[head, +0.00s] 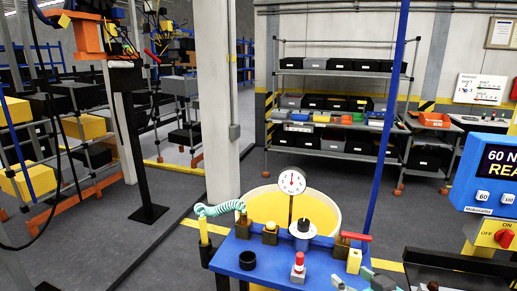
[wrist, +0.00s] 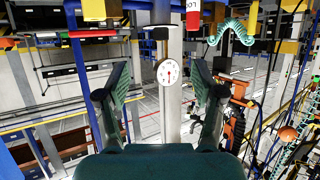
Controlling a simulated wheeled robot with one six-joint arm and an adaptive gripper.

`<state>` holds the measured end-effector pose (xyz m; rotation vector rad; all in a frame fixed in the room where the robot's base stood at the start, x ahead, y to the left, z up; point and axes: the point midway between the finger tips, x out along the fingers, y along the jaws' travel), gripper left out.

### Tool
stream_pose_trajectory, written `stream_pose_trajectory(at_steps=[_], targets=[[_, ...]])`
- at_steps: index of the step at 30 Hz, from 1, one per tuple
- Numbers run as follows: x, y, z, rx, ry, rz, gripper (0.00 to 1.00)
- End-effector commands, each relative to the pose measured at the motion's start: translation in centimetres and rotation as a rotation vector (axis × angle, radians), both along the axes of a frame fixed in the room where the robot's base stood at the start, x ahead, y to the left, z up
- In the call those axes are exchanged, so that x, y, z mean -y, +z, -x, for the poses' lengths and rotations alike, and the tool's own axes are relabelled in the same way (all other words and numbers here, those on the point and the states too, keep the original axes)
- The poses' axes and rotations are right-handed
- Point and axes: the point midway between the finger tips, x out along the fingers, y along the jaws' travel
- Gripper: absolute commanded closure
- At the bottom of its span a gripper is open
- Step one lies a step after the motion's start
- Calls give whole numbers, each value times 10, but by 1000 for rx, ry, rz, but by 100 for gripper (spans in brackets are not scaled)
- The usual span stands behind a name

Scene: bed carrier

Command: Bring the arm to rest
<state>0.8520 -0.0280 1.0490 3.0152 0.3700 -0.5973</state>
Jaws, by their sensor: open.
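My gripper (wrist: 160,72) shows in the wrist view with its two teal-padded fingers wide apart and nothing held between them. A round white dial gauge (wrist: 168,72) appears beyond the fingers, framed by the gap. In the head view, teal and dark parts at the bottom edge, over the right front of the blue bench (head: 262,262), look like my gripper's fingers; most of the arm is out of frame. The same gauge (head: 292,182) stands upright on a thin post at the bench in the head view.
The bench carries a red-handled clamp (head: 356,237), a red-topped button (head: 298,262) and a coiled teal hose (head: 222,208). A blue post (head: 388,130) rises behind it. A control panel (head: 490,185) stands at right. Shelving (head: 340,98) is farther back; grey floor lies between.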

Motion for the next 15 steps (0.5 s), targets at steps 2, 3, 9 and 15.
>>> stream_pose_trajectory(at_steps=[2, 3, 9, 15], targets=[[-1, -7, 3, -5, -5, -6, 32], [-1, -10, 4, -3, -8, -8, 32], [-3, -25, 11, -2, -28, -22, 32], [-5, -48, 23, -3, -55, -43, 32]])
